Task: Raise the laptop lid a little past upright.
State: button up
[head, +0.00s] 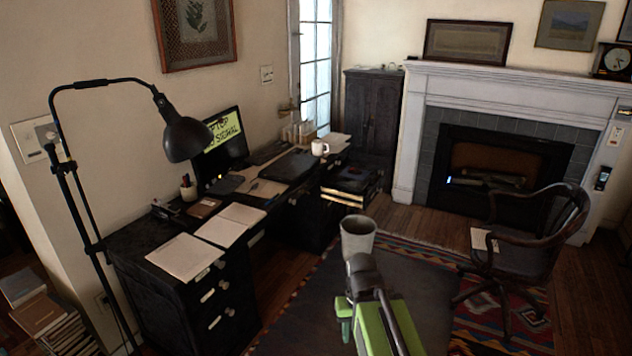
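A thin dark slab, which looks like the laptop (287,167), lies flat on the black desk (160,238), right of the monitor. Its lid appears closed, though the dark surface shows little detail. My green arm rises from the bottom of the head view. Its dark end, where my gripper (363,268) seems to be, is well to the right of the desk and apart from the laptop. The fingers cannot be made out. A pale cup-shaped container (357,240) shows just beyond the arm's end; I cannot tell whether they touch.
A monitor (222,140) with a yellow-green sign, a white mug (319,147) and papers (185,257) are on the desk. A black lamp (185,137) overhangs its left side. A stack of dark items (350,182) stands right of the laptop. A wooden chair (525,245) is at right.

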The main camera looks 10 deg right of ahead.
aim_at(288, 167)
jog(key=u, duration=0.2)
jog(key=i, duration=0.85)
jog(key=z, duration=0.75)
jog(key=k, duration=1.2)
jog(key=z, duration=0.9)
jog(key=i, duration=2)
jog(key=u, duration=1.25)
jog(key=i, duration=1.45)
jog(key=u, duration=1.4)
jog(key=i, duration=0.4)
jog(key=u, duration=0.15)
